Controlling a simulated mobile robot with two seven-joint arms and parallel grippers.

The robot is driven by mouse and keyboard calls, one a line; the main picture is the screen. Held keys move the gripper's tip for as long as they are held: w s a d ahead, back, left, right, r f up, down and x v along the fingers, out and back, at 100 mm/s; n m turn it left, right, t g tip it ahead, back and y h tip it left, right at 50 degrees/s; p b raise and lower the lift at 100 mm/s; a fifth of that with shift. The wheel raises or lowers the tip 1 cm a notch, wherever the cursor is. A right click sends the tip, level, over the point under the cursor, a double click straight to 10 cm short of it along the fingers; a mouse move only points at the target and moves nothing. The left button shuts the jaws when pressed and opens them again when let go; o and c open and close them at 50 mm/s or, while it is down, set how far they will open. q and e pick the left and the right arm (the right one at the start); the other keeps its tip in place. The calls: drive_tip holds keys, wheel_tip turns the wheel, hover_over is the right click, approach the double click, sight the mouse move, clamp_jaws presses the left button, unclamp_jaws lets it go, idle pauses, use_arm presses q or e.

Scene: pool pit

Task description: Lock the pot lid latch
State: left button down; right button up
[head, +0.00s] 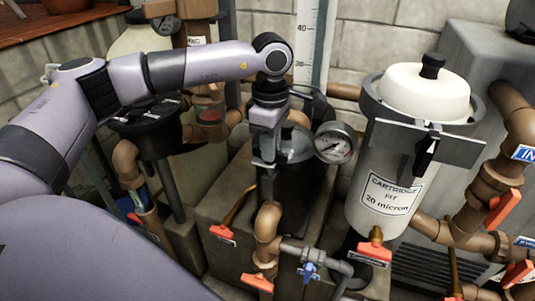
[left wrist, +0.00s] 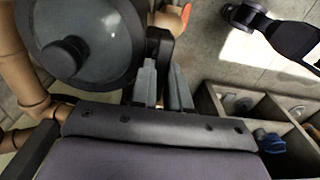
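The pot (head: 296,170) stands in the middle of the head view, largely hidden behind my left gripper (head: 264,150). Its round grey lid (left wrist: 105,45) with a dark knob fills the upper left of the left wrist view and looks seated. A black latch (left wrist: 159,40) sits at the lid's right edge. My left gripper's two grey fingers (left wrist: 163,85) point at the latch, apart from each other, with a dark part showing between their tips. Whether they touch it I cannot tell. My right gripper is in neither view.
Brown pipes and orange-handled valves (head: 375,247) crowd the front. A compartmented box (left wrist: 262,120) lies at lower right in the wrist view.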

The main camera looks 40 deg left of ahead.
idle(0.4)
use_arm(q)
drive_tip(key=m, duration=0.8)
drive_tip(key=shift+m, duration=0.4)
drive_tip(key=m, duration=0.9)
drive_tip(key=shift+m, duration=0.4)
drive_tip(key=c, duration=1)
unclamp_jaws()
